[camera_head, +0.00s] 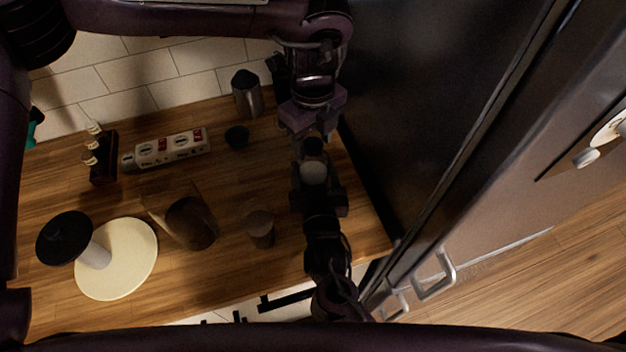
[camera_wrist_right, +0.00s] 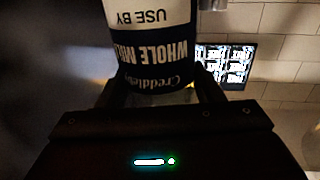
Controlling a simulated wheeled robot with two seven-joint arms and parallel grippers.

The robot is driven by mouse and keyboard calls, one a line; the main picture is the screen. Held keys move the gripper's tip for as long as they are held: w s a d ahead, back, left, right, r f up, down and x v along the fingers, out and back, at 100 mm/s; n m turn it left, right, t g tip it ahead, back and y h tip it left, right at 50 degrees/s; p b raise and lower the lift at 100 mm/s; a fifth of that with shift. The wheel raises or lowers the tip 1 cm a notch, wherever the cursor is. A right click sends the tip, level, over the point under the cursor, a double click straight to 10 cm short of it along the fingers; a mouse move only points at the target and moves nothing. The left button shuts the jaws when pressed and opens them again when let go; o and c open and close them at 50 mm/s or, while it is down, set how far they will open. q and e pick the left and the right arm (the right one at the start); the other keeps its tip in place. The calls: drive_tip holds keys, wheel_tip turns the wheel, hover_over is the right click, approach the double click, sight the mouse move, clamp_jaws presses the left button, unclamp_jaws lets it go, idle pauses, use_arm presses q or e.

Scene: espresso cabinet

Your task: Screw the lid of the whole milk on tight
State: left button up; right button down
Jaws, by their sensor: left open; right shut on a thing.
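The whole milk bottle (camera_wrist_right: 155,45) fills the top middle of the right wrist view, its black and white label upside down there. In the head view its pale part (camera_head: 314,173) shows between the two arms, with a dark round part just above it. I cannot tell for sure which part is the lid. My right gripper (camera_head: 318,189) comes up from below and is shut on the bottle, a finger on each side. My left gripper (camera_head: 311,132) is open just above the dark part, its fingers spread. Whether it touches the bottle is unclear.
A steel pitcher (camera_head: 247,96), a dark cup (camera_head: 237,136) and a white labelled box (camera_head: 168,149) stand at the back. The tall dark fridge (camera_head: 430,110) bounds the right.

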use_arm(q)
drive_tip(key=shift+f, duration=0.4)
drive_tip(key=shift+c, duration=0.3)
drive_tip(key=c, duration=0.9)
drive_tip(key=m, duration=0.8)
drive_tip(key=shift+m, duration=0.4)
drive_tip(key=m, duration=0.8)
drive_tip(key=shift+f, duration=0.1)
